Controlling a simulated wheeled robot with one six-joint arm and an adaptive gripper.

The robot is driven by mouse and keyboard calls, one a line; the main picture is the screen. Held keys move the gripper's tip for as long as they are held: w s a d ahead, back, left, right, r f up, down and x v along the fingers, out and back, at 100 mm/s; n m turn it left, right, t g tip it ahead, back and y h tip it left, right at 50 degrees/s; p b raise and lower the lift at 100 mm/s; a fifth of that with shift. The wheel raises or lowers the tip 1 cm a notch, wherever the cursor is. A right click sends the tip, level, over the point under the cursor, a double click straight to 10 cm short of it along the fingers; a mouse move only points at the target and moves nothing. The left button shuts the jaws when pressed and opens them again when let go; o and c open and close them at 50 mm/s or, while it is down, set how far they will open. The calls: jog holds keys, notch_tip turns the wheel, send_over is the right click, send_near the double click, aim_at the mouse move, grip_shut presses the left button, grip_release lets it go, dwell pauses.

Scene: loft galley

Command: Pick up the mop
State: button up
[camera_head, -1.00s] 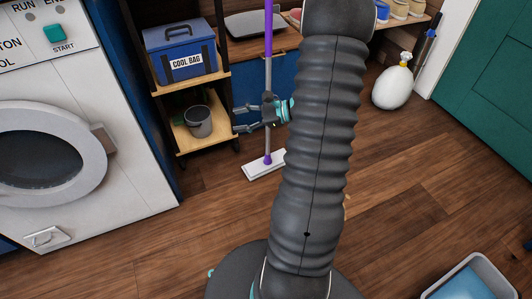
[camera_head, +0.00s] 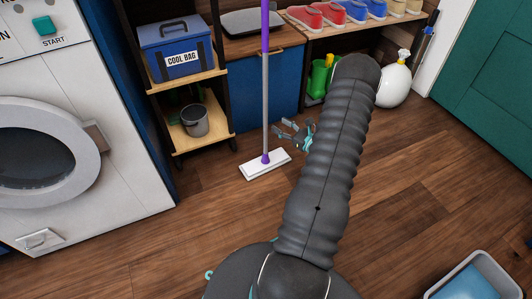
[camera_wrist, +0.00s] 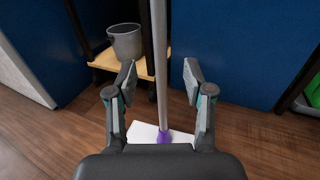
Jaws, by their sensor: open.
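The mop (camera_head: 266,95) stands upright on the wood floor in front of a blue cabinet, with a grey pole, a purple upper grip and a flat white head (camera_head: 265,166). My gripper (camera_head: 283,130) is low in the head view, just right of the pole and above the floor. In the wrist view my gripper (camera_wrist: 160,74) is open, and the mop pole (camera_wrist: 159,60) shows between its two fingers, a little left of middle. The purple joint and white head (camera_wrist: 143,133) are below. I cannot tell whether the pole is within the fingers' reach.
A shelf to the left holds a blue cool bag (camera_head: 178,48) and a grey bucket (camera_head: 195,120). A washing machine (camera_head: 75,150) stands farther left.

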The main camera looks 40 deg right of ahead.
aim_at(266, 114)
jog(key=w, duration=0.3)
jog(key=shift+a, duration=0.3)
jog(key=shift+w+a+r, duration=0.15)
jog(key=shift+w+r, duration=0.05)
jog(key=shift+w, duration=0.7)
jog(key=shift+w+a+r, duration=0.15)
jog(key=shift+w+r, duration=0.05)
jog(key=shift+w, duration=0.65)
jog(key=shift+w+a+r, duration=0.15)
jog(key=shift+w+r, duration=0.05)
jog(key=shift+w, duration=0.7)
grip_shut()
